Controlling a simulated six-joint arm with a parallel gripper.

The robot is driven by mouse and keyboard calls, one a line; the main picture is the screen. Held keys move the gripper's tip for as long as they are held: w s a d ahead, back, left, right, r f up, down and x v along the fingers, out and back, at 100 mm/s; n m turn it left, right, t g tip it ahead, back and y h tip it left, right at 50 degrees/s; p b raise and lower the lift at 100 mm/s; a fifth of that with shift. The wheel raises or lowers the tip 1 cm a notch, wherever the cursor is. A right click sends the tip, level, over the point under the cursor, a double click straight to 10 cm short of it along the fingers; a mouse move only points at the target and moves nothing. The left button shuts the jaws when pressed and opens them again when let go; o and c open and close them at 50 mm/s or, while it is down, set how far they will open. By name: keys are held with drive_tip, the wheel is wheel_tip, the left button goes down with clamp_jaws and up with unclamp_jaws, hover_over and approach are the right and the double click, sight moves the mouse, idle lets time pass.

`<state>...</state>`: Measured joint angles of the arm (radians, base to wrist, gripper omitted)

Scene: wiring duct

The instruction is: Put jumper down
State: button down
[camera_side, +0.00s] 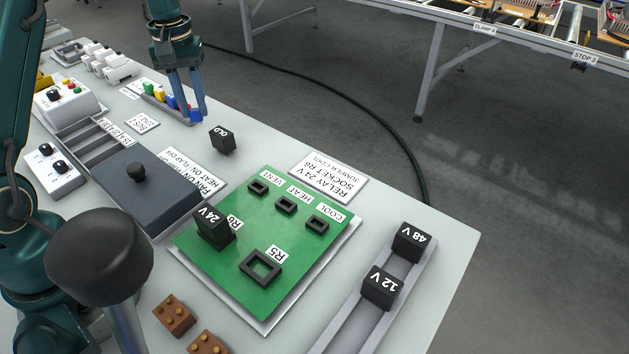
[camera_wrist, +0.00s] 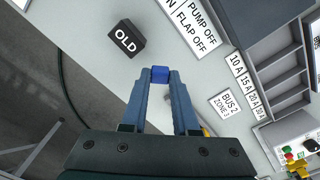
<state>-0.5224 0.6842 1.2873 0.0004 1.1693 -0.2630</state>
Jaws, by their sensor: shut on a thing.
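My gripper (camera_side: 194,117) is shut on a small blue jumper (camera_wrist: 159,74), which sits between the fingertips in the wrist view. In the side view the fingers point down near the bench's far edge, beside a rack with green, yellow and red jumpers (camera_side: 160,95). I cannot tell whether the blue jumper touches the rack or bench. The green board (camera_side: 225,272) has small black sockets marked VENT (camera_side: 258,188), HEAT (camera_side: 286,205) and COOL (camera_side: 317,223), all empty. A 24V relay (camera_side: 212,228) stands at R6; the R5 socket (camera_side: 261,268) is empty. A card (camera_side: 328,178) reads relay 24 V, socket R6, jumper COOL.
A black block marked OLD (camera_side: 222,139) lies on the bench between my gripper and the board. A dark cover with a knob (camera_side: 140,190) is left of the board. A rail at right holds the 48 V (camera_side: 411,242) and 12 V (camera_side: 382,288) relays.

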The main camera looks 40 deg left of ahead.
drive_tip(key=shift+w+d+f, duration=0.4)
drive_tip(key=shift+w+f, duration=0.05)
drive_tip(key=shift+w, duration=0.05)
drive_tip(key=shift+f, duration=1.9)
drive_tip(key=shift+f, duration=0.1)
drive_tip(key=c, duration=0.7)
unclamp_jaws()
